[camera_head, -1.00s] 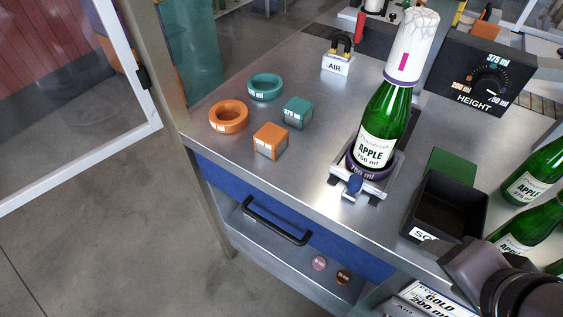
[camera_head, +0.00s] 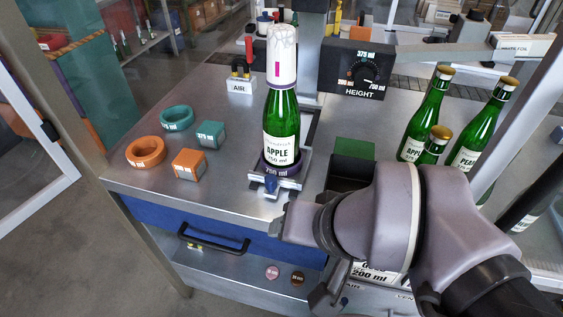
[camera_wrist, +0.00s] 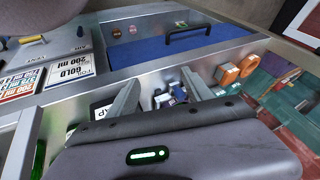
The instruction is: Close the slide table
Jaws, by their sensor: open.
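The slide table (camera_head: 292,184) is a small metal plate on a rail on the steel bench, near its front edge. A blue knob (camera_head: 270,183) is on its front; a blue part also shows between my fingers in the wrist view (camera_wrist: 178,93). A green apple bottle (camera_head: 282,122) with a white foil cap (camera_head: 282,58) stands upright in the purple 750 ml ring (camera_head: 281,167) on the slide. My gripper (camera_wrist: 160,88) is open, its fingers pointing toward the slide's front. Its fingertips are hard to make out in the head view, and contact with the knob cannot be told.
Orange (camera_head: 145,152) and teal rings (camera_head: 177,118) and two blocks lie left of the slide. A black bin (camera_head: 347,178) is right of it, partly behind my arm. Several green bottles (camera_head: 428,110) stand at the right. A height dial box (camera_head: 357,70) is behind. A blue drawer (camera_head: 215,229) is below.

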